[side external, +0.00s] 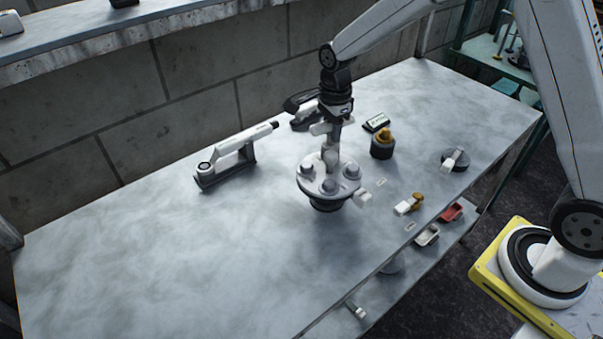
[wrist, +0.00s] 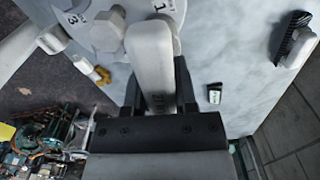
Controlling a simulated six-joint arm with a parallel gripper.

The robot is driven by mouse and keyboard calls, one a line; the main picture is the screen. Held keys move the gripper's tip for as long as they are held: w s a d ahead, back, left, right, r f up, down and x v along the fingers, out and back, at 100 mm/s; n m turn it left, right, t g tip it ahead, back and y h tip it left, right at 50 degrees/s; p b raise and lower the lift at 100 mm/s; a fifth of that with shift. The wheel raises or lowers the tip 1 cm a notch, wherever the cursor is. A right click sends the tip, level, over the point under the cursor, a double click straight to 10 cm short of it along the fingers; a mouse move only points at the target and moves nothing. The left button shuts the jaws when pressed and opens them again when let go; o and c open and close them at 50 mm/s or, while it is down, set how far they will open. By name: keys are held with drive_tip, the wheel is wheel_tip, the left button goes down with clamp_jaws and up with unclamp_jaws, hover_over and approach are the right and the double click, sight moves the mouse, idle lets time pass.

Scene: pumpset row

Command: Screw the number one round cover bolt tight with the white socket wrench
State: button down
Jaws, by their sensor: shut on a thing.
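The round cover (side external: 304,183) is a pale grey disc with several hex bolts on a dark base, near the middle of the table. In the wrist view its face (wrist: 140,10) shows the marks 1 and 3, with a bolt (wrist: 108,28) near the 3. My gripper (side external: 332,124) is above the cover, shut on the white socket wrench (side external: 331,157). The wrench (wrist: 152,60) runs between my fingers (wrist: 157,95) toward the mark 1. Its lower end is at the cover's far side. The bolt under it is hidden, so I cannot tell how fully the socket seats.
A white tool on a dark stand (side external: 228,166) lies to the left. A brass-topped black piece (side external: 382,147) and a small display (side external: 376,122) stand right of the cover. The left table is clear.

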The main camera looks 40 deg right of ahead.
drive_tip(key=shift+s+f+m, duration=0.15)
drive_tip(key=shift+f+m, duration=0.1)
drive_tip(key=shift+m, duration=0.15)
drive_tip(key=shift+f+m, duration=0.15)
drive_tip(key=shift+m, duration=3.05)
drive_tip(key=shift+r, duration=2.65)
